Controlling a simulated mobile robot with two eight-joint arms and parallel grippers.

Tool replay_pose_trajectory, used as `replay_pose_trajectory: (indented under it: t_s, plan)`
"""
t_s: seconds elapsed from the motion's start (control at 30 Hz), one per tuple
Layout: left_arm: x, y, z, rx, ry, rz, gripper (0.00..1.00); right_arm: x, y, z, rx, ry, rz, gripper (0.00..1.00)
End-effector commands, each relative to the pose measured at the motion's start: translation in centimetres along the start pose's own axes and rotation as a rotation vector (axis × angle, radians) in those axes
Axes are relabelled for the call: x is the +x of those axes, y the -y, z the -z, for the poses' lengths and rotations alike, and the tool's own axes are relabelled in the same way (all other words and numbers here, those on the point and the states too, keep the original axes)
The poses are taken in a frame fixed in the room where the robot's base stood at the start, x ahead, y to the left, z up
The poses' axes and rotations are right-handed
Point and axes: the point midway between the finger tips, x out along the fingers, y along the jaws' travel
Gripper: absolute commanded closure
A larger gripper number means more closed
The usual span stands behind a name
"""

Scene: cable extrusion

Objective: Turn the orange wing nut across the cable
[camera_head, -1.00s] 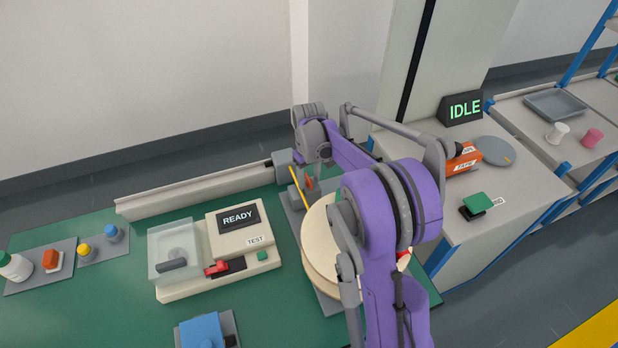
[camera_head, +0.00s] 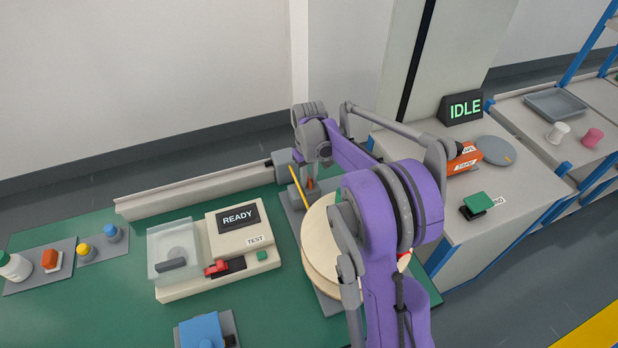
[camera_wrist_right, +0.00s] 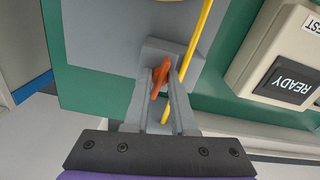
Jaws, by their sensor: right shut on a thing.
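The orange wing nut (camera_wrist_right: 160,77) stands on a grey block (camera_wrist_right: 172,57) in the right wrist view, between the two fingers of my right gripper (camera_wrist_right: 160,82). It stands tilted there, nearly in line with the fingers. In the head view a small part of the wing nut (camera_head: 309,183) shows below my right gripper (camera_head: 309,181), which is shut on it. The yellow cable (camera_wrist_right: 195,45) runs past the block and behind the right finger; in the head view it is a thin yellow line (camera_head: 295,185). My left gripper is not in view.
A wooden spool (camera_head: 318,245) stands just in front, partly hidden by my right arm. A tester (camera_head: 243,224) reading READY is to the left. A grey rail (camera_head: 200,190) runs along the back of the green table (camera_head: 120,270). A display (camera_head: 462,108) reads IDLE.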

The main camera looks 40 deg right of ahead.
Motion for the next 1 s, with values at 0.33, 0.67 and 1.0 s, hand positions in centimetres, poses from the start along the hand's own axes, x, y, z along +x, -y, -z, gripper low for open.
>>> replay_pose_trajectory:
  t_s: [0.33,0.67,1.0]
  plan:
    - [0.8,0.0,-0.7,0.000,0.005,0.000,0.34,0.1,0.0,0.0,0.290,0.001,-0.001,1.00]
    - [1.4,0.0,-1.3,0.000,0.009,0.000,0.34,0.0,0.0,0.0,0.604,0.000,0.000,1.00]
    - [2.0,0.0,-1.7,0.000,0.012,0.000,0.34,0.0,0.1,0.0,0.927,0.000,0.000,1.00]
